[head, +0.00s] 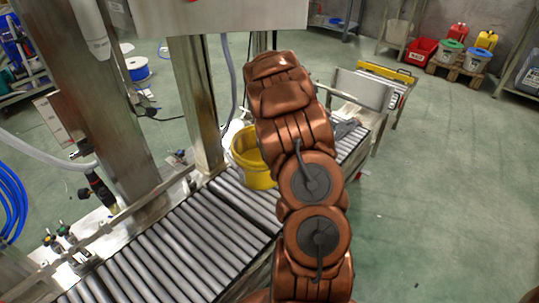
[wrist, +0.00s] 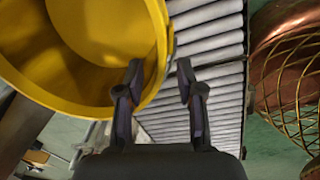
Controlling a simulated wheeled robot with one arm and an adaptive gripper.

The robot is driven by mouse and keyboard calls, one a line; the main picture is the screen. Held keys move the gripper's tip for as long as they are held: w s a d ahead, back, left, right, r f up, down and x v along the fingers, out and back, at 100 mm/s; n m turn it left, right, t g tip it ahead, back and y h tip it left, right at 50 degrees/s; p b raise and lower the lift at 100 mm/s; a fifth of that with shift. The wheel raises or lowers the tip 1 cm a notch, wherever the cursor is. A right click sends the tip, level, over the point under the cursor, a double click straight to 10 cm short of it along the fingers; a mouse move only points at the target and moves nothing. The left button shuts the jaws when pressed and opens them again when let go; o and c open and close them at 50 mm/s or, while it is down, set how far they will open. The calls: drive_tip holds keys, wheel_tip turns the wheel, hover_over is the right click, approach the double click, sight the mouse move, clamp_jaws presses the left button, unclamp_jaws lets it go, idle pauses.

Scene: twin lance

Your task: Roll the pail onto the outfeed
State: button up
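The yellow pail (head: 246,166) stands open-topped on the roller conveyor (head: 190,246), beside a steel post and partly hidden by my arm. In the wrist view the pail (wrist: 100,30) fills the upper left, and I look into its empty-looking inside. My gripper (wrist: 161,68) has its two fingers apart. The left finger overlaps the pail's inside and the right finger lies over the rollers, with the rim between them in the picture. I cannot tell whether either finger touches. In the head view my arm hides the gripper. Rollers continue behind my arm toward the upper right.
A steel machine with posts (head: 195,100) and fittings borders the conveyor's left side. A yellow bar (head: 388,72) crosses a frame beyond the line's far end. Red, green and blue containers stand on a pallet (head: 460,70) at the back. The floor at right is clear.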

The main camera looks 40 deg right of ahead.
drive_tip(key=shift+w+f, duration=0.15)
drive_tip(key=shift+f, duration=1.1)
drive_tip(key=shift+w+f, duration=0.1)
drive_tip(key=shift+f, duration=1.1)
clamp_jaws()
